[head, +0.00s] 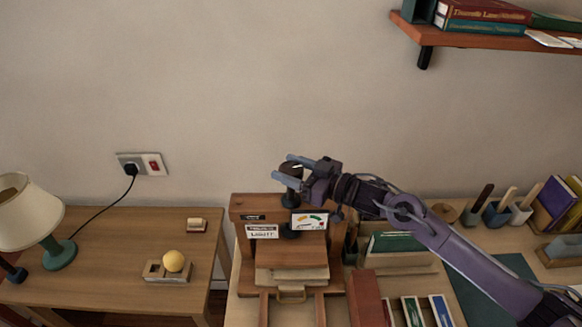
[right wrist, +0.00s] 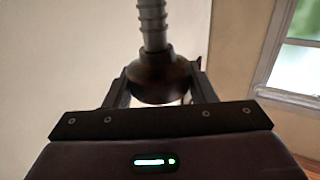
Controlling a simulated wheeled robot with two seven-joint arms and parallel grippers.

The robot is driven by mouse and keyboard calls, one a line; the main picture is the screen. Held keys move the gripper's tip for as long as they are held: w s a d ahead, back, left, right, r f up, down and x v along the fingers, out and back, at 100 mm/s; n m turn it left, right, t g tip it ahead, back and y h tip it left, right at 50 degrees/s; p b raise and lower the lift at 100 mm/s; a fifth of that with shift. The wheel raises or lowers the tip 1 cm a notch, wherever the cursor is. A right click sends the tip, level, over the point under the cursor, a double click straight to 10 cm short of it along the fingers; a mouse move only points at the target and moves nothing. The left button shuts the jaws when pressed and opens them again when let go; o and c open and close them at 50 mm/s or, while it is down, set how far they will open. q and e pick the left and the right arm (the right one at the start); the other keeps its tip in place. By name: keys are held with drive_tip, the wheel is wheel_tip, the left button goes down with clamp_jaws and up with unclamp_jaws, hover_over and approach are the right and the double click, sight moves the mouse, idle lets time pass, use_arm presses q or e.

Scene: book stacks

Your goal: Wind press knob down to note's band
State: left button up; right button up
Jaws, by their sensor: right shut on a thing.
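The wooden book press (head: 291,208) stands on the right-hand table, with its dark knob (head: 291,168) at the top. My right gripper (head: 288,175) reaches in from the right and is shut on the knob. In the right wrist view, the round dark knob (right wrist: 160,80) sits between the two fingers, with a threaded screw (right wrist: 152,25) running from it. A note (head: 262,231) with the word LIGHT is fixed on the press front. Beside it is a dial card (head: 309,221) with coloured bands. Its pointer is too small to read surely. My left gripper is not in view.
A side table (head: 100,235) at the left holds a lamp (head: 30,215) and a wooden block with a yellow ball (head: 173,261). Books, pots and a green mat (head: 485,275) lie to the right. A shelf (head: 490,38) hangs upper right.

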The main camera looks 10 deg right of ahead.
drive_tip(key=m+t+h+p, duration=0.1)
drive_tip(key=m+t+h, duration=0.1)
drive_tip(key=shift+a+r+h, duration=0.1)
drive_tip(key=shift+h, duration=0.2)
drive_tip(key=shift+m+t+h+p, duration=0.3)
drive_tip(key=shift+m+t+h, duration=0.6)
drive_tip(key=shift+m+h, duration=0.1)
drive_tip(key=m+t+h, duration=0.1)
drive_tip(key=m+h, duration=0.1)
drive_tip(key=h, duration=0.1)
drive_tip(key=m+t+h, duration=0.1)
drive_tip(key=m+h, duration=0.1)
drive_tip(key=h, duration=0.1)
drive_tip(key=shift+b, duration=0.35)
drive_tip(key=shift+r+m+t+h, duration=0.15)
drive_tip(key=shift+m+h, duration=0.65)
drive_tip(key=shift+h, duration=0.45)
drive_tip(key=shift+r+m+t+h, duration=0.15)
drive_tip(key=shift+m+h, duration=0.65)
drive_tip(key=shift+h, duration=0.45)
drive_tip(key=shift+w+h, duration=0.1)
drive_tip(key=shift+h, duration=0.2)
drive_tip(key=o, duration=0.8)
drive_tip(key=shift+o, duration=0.8)
drive_tip(key=shift+f, duration=0.25)
